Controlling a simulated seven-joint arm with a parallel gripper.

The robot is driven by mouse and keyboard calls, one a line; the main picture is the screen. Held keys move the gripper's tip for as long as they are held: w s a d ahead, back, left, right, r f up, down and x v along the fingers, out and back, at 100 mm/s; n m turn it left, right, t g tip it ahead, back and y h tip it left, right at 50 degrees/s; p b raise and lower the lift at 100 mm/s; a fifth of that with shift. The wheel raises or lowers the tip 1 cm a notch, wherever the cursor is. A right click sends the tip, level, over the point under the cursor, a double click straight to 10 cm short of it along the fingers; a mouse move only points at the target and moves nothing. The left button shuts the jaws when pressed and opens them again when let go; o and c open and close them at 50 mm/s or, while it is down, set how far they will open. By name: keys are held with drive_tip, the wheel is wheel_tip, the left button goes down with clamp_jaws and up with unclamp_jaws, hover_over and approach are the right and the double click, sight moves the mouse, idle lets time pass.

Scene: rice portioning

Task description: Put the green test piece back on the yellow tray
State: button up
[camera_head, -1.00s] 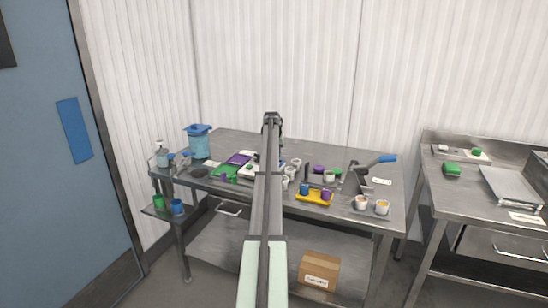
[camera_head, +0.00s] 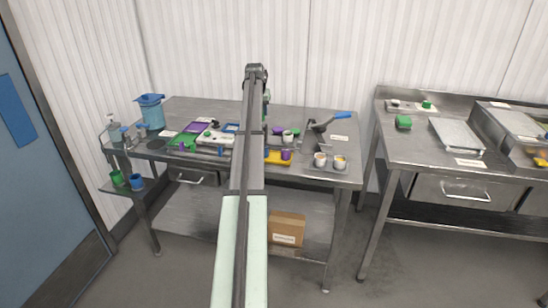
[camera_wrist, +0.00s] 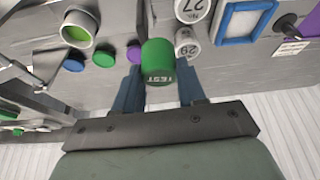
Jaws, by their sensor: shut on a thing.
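The green test piece (camera_wrist: 158,62) is a green cylinder marked "TEST". In the wrist view it sits between the two blue fingers of my gripper (camera_wrist: 158,84), which is shut on it. In the head view my arm hides most of the gripper; a bit of green shows beside the arm's far end, above the table. The yellow tray (camera_head: 276,162) lies near the table's front edge, its left part hidden by my arm. A blue piece (camera_head: 266,153) and a purple piece (camera_head: 285,155) stand on it. The tray is not visible in the wrist view.
White cups (camera_head: 320,160) stand right of the tray; a blue-handled device (camera_head: 318,132) is behind them. Blue, green and purple lids and numbered cups (camera_wrist: 187,42) are close to the held piece in the wrist view. A second table (camera_head: 400,155) stands to the right.

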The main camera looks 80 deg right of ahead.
drive_tip(key=s+a+f+m+g+y, duration=0.25)
drive_tip(key=s+a+m+g, duration=0.25)
drive_tip(key=s+a+m, duration=0.8)
drive_tip(key=shift+w+d+f+m+y, duration=0.15)
drive_tip(key=shift+w+d+f+m, duration=0.25)
drive_tip(key=shift+w+f, duration=0.7)
drive_tip(key=shift+w+d+f+m+y, duration=0.15)
drive_tip(key=shift+w+d+f+m, duration=0.35)
drive_tip(key=shift+f, duration=1.25)
drive_tip(key=shift+w+d+f+m+y, duration=0.2)
drive_tip(key=shift+w+f+m, duration=0.4)
drive_tip(key=shift+f, duration=0.8)
drive_tip(key=shift+f, duration=0.1)
drive_tip(key=o, duration=1.2)
drive_tip(key=shift+c, duration=0.2)
drive_tip(key=v, duration=1.2)
drive_tip(key=shift+s, duration=0.1)
